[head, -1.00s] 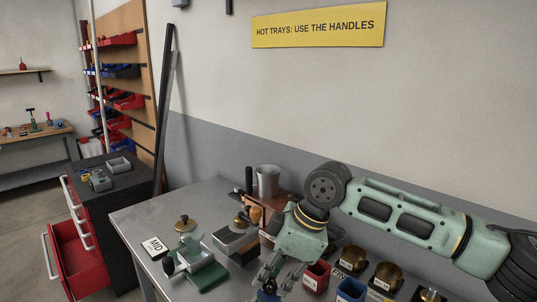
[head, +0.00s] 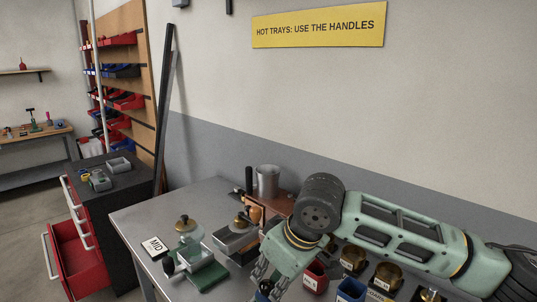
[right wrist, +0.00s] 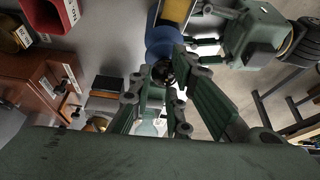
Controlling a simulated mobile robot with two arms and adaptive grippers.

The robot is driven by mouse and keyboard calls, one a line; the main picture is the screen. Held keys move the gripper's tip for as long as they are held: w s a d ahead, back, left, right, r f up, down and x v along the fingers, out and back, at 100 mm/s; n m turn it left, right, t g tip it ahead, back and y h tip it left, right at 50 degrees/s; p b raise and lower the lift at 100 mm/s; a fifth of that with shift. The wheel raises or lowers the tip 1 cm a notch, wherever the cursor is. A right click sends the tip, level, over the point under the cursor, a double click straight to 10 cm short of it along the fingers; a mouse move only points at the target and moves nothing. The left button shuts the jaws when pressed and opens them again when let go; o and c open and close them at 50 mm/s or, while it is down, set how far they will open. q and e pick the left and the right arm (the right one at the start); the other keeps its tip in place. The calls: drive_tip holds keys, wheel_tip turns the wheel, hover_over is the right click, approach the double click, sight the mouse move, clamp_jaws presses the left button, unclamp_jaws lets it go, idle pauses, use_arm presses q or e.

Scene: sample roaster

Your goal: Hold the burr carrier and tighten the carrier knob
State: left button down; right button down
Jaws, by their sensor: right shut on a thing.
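My right gripper (head: 262,284) is low in the head view, pointing down at the bottom edge. In the right wrist view its fingers (right wrist: 157,92) are shut on a small dark round part, which looks like the carrier knob (right wrist: 164,73). The knob sits against the end of a blue round body, which looks like the burr carrier (right wrist: 162,42). My left gripper (right wrist: 240,38) seems to come in from the right in that view, with finger links beside the blue body. Whether it grips the body is unclear. The head view does not show the left gripper clearly.
A green fixture (head: 205,274), a MID card (head: 155,247) and a metal canister (head: 267,182) stand on the steel bench (head: 135,219). Red (head: 315,278) and blue (head: 350,290) cups and brass pots (head: 388,276) crowd the area under my right arm.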

drive_tip(key=m, duration=0.1)
drive_tip(key=m+h, duration=0.1)
drive_tip(key=m+t, duration=0.1)
drive_tip(key=m, duration=0.1)
drive_tip(key=shift+s+a, duration=0.3)
drive_tip(key=shift+a, duration=0.05)
drive_tip(key=m, duration=0.1)
drive_tip(key=m+h, duration=0.1)
drive_tip(key=m, duration=0.1)
drive_tip(key=m+h, duration=0.1)
drive_tip(key=m, duration=0.1)
drive_tip(key=shift+a+t, duration=0.3)
drive_tip(key=m+h, duration=0.1)
drive_tip(key=m, duration=0.2)
drive_tip(key=shift+w+a, duration=0.1)
drive_tip(key=shift+a, duration=0.05)
drive_tip(key=m, duration=0.1)
drive_tip(key=m+h, duration=0.1)
drive_tip(key=shift+w+r+m, duration=0.15)
drive_tip(key=shift+w+m, duration=0.05)
drive_tip(key=shift+m, duration=0.2)
drive_tip(key=m, duration=0.2)
drive_tip(key=m+g+h, duration=0.1)
drive_tip(key=shift+w+m+h, duration=0.15)
drive_tip(key=shift+m+h, duration=0.15)
drive_tip(key=shift+m, duration=0.1)
drive_tip(key=c, duration=1.5)
unclamp_jaws()
drive_tip(key=shift+o, duration=0.3)
